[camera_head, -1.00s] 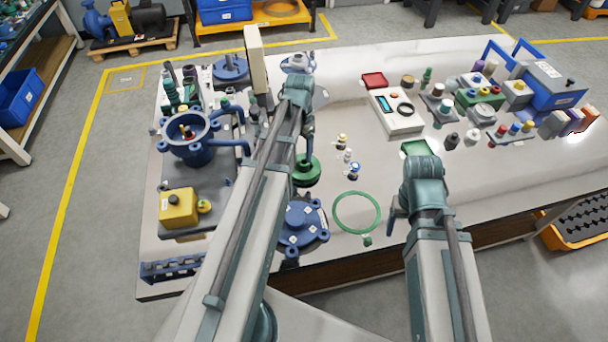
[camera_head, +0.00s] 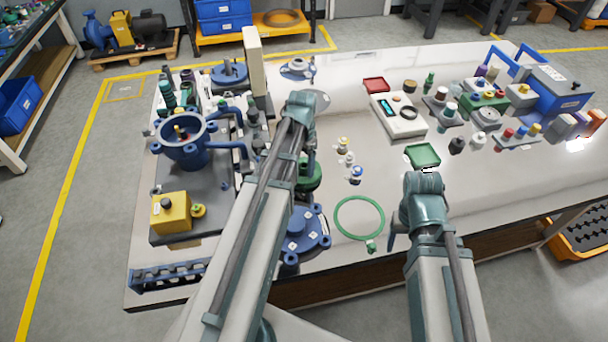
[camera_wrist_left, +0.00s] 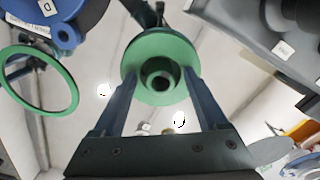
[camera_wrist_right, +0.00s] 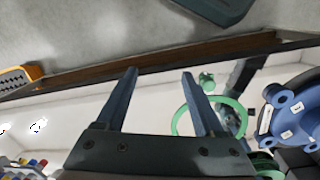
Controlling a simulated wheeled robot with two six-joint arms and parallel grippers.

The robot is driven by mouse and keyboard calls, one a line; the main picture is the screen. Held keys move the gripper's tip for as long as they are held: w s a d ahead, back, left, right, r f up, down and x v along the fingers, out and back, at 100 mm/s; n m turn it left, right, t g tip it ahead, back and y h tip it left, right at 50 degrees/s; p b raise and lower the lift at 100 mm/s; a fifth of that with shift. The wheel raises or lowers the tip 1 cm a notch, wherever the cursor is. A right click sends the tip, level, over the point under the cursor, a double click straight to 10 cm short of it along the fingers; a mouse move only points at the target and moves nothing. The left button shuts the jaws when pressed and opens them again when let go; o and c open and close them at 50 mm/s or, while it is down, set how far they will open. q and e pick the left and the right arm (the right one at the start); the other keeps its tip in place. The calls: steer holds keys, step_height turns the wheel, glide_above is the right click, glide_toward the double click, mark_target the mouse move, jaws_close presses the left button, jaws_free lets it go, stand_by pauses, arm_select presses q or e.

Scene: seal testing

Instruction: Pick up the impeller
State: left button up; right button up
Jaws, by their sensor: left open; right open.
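The impeller is a green disc with a raised hub and a dark bore. In the head view the impeller (camera_head: 309,174) stands on the table, partly hidden behind my left arm. In the left wrist view the impeller (camera_wrist_left: 146,54) is between the finger ends of my open left gripper (camera_wrist_left: 160,73), one finger on each side of its hub; I cannot tell whether they touch it. My right gripper (camera_wrist_right: 160,73) is open and empty, above the table's front part.
A blue flanged cover (camera_head: 304,232) lies in front of the impeller. A blue pump housing (camera_head: 184,150) stands left. A green tray (camera_head: 424,155) lies beyond my right arm.

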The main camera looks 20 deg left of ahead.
arm_select(q)
jaws_close()
stand_by(0.6)
step_height(320, 180, up, 10)
steer(key=p, duration=1)
